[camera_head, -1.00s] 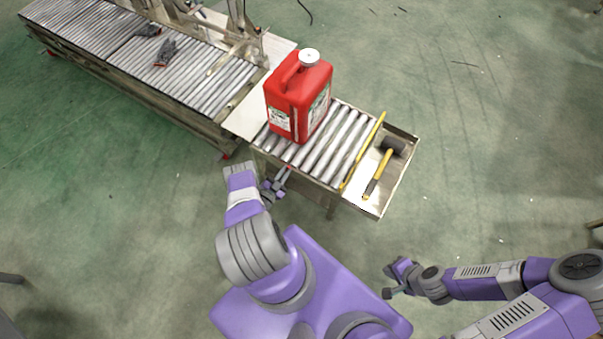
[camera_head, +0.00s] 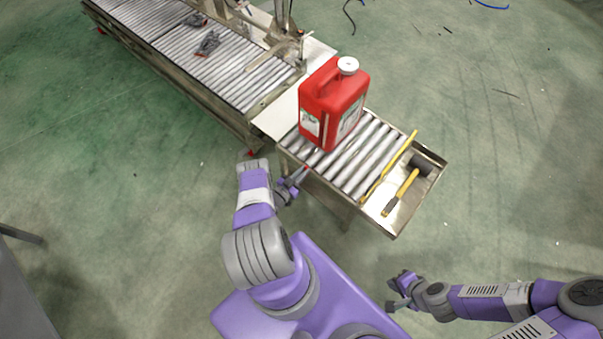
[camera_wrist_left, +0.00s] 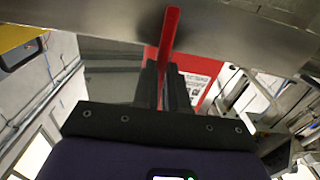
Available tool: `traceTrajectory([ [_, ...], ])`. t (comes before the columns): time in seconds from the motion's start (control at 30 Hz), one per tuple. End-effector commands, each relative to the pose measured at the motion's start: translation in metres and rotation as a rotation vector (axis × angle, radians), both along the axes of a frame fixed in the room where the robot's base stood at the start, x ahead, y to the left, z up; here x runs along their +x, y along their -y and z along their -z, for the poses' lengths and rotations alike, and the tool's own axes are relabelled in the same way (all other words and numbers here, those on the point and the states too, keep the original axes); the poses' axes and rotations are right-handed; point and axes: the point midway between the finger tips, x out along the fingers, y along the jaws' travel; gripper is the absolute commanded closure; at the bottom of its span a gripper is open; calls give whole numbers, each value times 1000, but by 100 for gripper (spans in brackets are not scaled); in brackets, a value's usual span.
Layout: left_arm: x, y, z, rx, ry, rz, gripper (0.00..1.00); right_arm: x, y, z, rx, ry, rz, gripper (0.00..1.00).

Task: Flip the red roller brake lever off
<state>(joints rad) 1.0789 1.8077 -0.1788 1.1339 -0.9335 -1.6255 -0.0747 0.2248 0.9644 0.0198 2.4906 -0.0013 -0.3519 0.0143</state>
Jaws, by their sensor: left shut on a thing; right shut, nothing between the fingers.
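The red brake lever (camera_wrist_left: 169,42) shows in the left wrist view as a flat red bar beside the metal side of the roller conveyor. My left gripper (camera_wrist_left: 163,75) is shut on it, with the dark fingers on either side of the bar. In the head view my left gripper (camera_head: 296,180) is at the near side of the short roller section, and the lever is too small to tell apart there. My right gripper (camera_head: 393,293) is shut and empty, low over the floor, well away from the conveyor.
A red jug (camera_head: 334,103) with a white cap stands on the rollers (camera_head: 362,150). A yellow-handled mallet (camera_head: 402,190) lies in the end tray (camera_head: 404,213), beside a yellow bar (camera_head: 390,165). Gloves (camera_head: 207,43) lie on the long conveyor (camera_head: 180,52). The floor to the right is clear.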

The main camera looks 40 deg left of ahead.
Motion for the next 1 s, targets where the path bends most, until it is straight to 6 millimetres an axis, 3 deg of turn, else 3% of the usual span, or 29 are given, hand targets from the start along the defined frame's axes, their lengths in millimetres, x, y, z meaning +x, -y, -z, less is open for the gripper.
traceTrajectory([
  [0.2,-2,-1,1,-4,-4,-5,100,0,0,0,0,0,0,100],
  [0.23,-2,-1,1,-4,-4,-5,83,0,0,0,0,0,0,100],
  [0.4,-1,-1,1,-2,-3,-4,62,0,0,0,0,0,0,100],
  [0.73,-6,0,0,-2,-2,-3,62,0,0,-2,0,0,0,100],
  [1.0,-49,3,-1,-3,-4,-5,62,0,0,-13,0,0,0,100],
])
